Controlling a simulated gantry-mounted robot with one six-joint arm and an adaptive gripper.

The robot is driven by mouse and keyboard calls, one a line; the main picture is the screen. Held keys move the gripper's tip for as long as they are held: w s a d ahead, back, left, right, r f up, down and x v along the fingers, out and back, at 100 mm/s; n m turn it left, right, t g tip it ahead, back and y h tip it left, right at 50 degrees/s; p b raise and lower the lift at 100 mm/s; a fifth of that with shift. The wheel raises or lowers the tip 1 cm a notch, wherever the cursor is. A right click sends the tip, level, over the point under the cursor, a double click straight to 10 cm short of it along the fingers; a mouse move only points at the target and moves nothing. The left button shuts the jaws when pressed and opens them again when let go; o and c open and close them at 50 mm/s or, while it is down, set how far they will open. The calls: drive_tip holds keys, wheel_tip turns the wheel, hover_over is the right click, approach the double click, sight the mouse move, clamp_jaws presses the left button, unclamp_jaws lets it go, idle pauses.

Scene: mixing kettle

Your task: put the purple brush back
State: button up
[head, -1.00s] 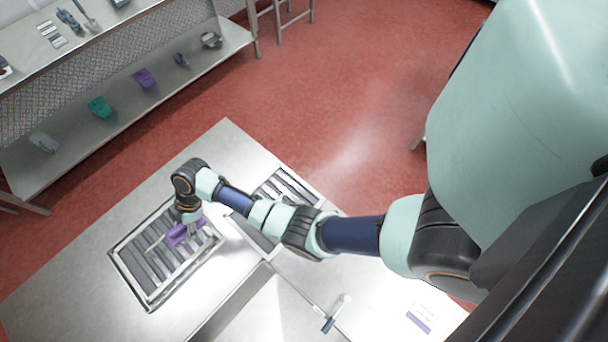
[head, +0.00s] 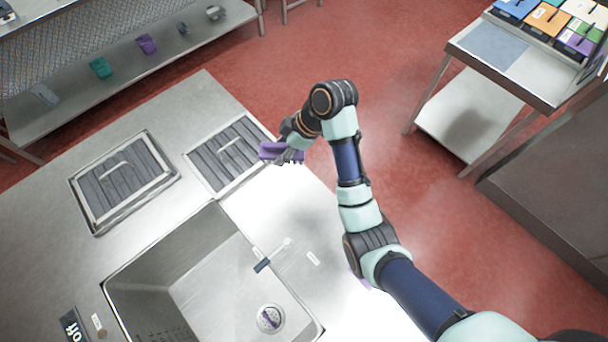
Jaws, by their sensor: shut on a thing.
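The purple brush (head: 268,150) is in my gripper (head: 290,152), near the right edge of the farther slatted grate in the head view. My gripper is shut on the brush and seems to hold it above the counter. The fingers are small and partly hidden by the wrist. A small piece of purple (head: 365,284) shows beside my forearm on the counter, mostly hidden, so I cannot tell what it is.
Two slatted grates with handles, a left one (head: 122,180) and a right one (head: 228,153), lie on the steel counter (head: 60,245). A sink (head: 190,275) opens in front. A side table (head: 480,115) with coloured boxes stands right. Shelves with coloured items stand at upper left.

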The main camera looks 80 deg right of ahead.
drive_tip(key=shift+w+d+f, duration=0.1)
drive_tip(key=shift+f, duration=0.2)
wheel_tip(320, 180, down, 19)
drive_tip(key=b, duration=0.4)
drive_tip(key=shift+f, duration=0.2)
drive_tip(key=shift+f+b, duration=0.1)
drive_tip(key=shift+b, duration=0.2)
drive_tip(key=o, duration=1)
drive_tip(key=shift+r, duration=0.35)
drive_tip(key=p+v, duration=0.3)
drive_tip(key=v, duration=0.8)
drive_tip(key=shift+r, duration=0.25)
